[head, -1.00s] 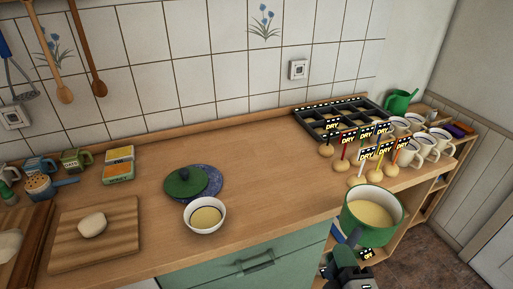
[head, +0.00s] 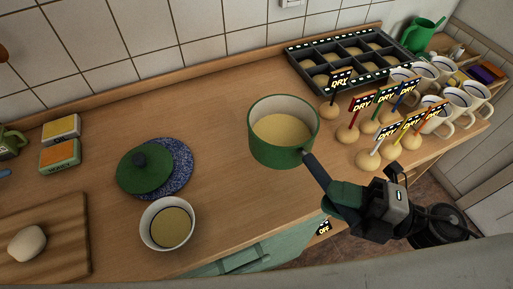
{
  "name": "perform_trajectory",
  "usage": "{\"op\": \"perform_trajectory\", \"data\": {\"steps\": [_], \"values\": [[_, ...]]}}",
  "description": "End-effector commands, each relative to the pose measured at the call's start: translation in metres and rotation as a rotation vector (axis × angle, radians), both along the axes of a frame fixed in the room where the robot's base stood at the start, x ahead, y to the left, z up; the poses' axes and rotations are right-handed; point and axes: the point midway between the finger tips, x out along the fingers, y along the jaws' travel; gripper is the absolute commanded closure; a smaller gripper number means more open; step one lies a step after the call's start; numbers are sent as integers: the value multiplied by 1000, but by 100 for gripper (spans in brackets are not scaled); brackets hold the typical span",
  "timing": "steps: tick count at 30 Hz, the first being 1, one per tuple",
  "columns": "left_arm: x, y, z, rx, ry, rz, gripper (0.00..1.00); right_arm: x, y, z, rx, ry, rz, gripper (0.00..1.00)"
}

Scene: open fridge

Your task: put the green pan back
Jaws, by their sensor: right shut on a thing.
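The green pan (head: 283,143) is upright over the wooden counter, right of the middle in the head view, with a beige filling inside. I cannot tell whether its base touches the counter. My right gripper (head: 316,168) is shut on the pan's dark handle, at the pan's lower right. A green lid (head: 146,169) with a dark knob lies partly over a blue speckled round mat (head: 181,160), left of the pan. My left gripper is not in view.
A white bowl (head: 168,224) stands near the counter's front edge. Right of the pan are several dough balls with DRY flags (head: 361,103), a black divided tray (head: 351,58) and white mugs (head: 455,104). The counter (head: 221,117) between lid and pan is clear.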

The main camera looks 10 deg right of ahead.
Motion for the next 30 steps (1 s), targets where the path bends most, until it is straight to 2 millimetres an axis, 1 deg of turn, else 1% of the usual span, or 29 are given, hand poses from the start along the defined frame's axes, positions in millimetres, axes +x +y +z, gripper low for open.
{"op": "perform_trajectory", "data": {"steps": [1, 5, 11, 12, 15, 18, 21, 26, 28, 30], "values": [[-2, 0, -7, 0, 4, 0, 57, 2, 4, -3, -1, -12, 9, 100], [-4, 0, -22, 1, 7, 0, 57, 12, 15, -14, -1, -16, 9, 100], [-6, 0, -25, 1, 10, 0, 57, 29, 34, -25, 0, -16, 5, 100], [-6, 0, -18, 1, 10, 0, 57, 36, 39, -26, 4, -13, -2, 100], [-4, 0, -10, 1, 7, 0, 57, 48, 55, -36, 6, -13, 1, 100], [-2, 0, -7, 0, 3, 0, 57, 60, 68, -48, 5, -11, 1, 100], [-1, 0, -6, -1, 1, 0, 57, 69, 78, -58, 3, -10, 0, 100], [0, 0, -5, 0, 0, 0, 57, 74, 85, -65, 2, -10, 2, 100], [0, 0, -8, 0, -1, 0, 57, 75, 86, -72, 2, -9, 0, 100], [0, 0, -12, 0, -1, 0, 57, 75, 86, -83, 2, -5, 0, 100]]}}
